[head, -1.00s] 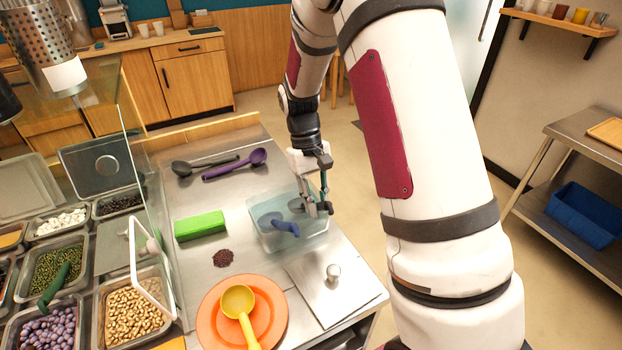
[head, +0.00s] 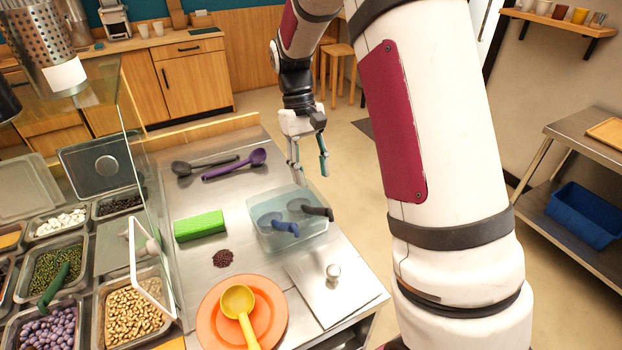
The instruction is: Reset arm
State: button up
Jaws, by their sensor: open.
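My gripper (head: 309,169) is open and empty. It hangs above the far right part of the counter, just beyond a clear water-filled container (head: 299,239). In the container sit a blue-handled utensil (head: 286,227) and a dark-handled utensil (head: 318,211), whose handles rest toward the right. The gripper appears apart from both utensils.
A green block (head: 200,225), a purple spoon (head: 236,166) and a black spoon (head: 200,165) lie on the steel counter (head: 205,257). An orange plate (head: 273,320) holds a yellow ladle (head: 238,304). A metal lid (head: 312,290) lies at right. Bins of beans (head: 133,318) stand left behind glass.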

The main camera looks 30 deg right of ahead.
jog(key=v, duration=0.3)
jog(key=shift+w+r, duration=0.15)
jog(key=shift+r, duration=0.25)
jog(key=s+a+r+t, duration=0.4)
jog(key=s+r, duration=0.7)
jog(key=s+a+t, duration=0.3)
jog(key=s+t, duration=0.2)
jog(key=s, duration=0.7)
jog(key=shift+s+r, duration=0.4)
